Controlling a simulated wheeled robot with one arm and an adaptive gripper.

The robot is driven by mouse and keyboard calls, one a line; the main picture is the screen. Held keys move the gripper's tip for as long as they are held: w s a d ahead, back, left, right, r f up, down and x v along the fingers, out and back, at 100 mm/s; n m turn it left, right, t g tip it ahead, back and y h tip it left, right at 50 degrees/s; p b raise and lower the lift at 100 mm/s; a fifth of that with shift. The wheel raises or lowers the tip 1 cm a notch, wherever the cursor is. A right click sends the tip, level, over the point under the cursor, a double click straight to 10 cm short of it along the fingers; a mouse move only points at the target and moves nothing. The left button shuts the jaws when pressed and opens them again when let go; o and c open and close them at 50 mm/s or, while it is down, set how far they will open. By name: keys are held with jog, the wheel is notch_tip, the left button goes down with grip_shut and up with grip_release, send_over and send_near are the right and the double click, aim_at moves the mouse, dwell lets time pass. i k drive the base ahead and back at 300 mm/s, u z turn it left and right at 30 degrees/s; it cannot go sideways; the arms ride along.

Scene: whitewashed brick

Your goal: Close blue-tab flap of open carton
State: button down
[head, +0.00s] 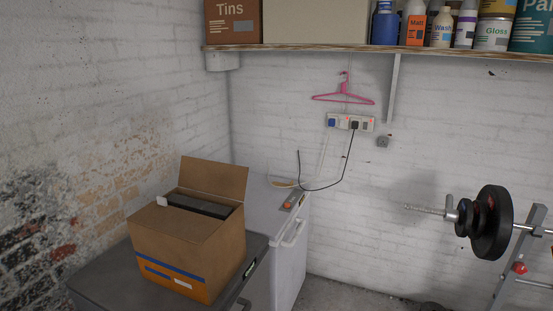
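A brown cardboard carton (205,262) stands on a dark grey surface at the lower left. Its front has a blue stripe, an orange band and a white label. A rear flap (215,177) stands up, leaning back. A front flap (170,222) appears to lie about level over the near part of the top. Between them is a gap with a dark item (200,205) inside. A small whitish piece (162,202) shows at the left edge of the opening. I cannot make out a blue tab on any flap. My gripper is not in view.
The dark grey top (105,287) under the carton has a little bare room at its left. A white appliance (287,250) stands right behind it. A shelf (380,47) with tins and bottles hangs above. A barbell (490,222) is at the right.

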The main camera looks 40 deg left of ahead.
aim_at(220, 179)
jog(key=u, duration=0.4)
jog(key=i, duration=1.1)
jog(key=u, duration=1.4)
jog(key=i, duration=0.55)
jog(key=u, duration=0.6)
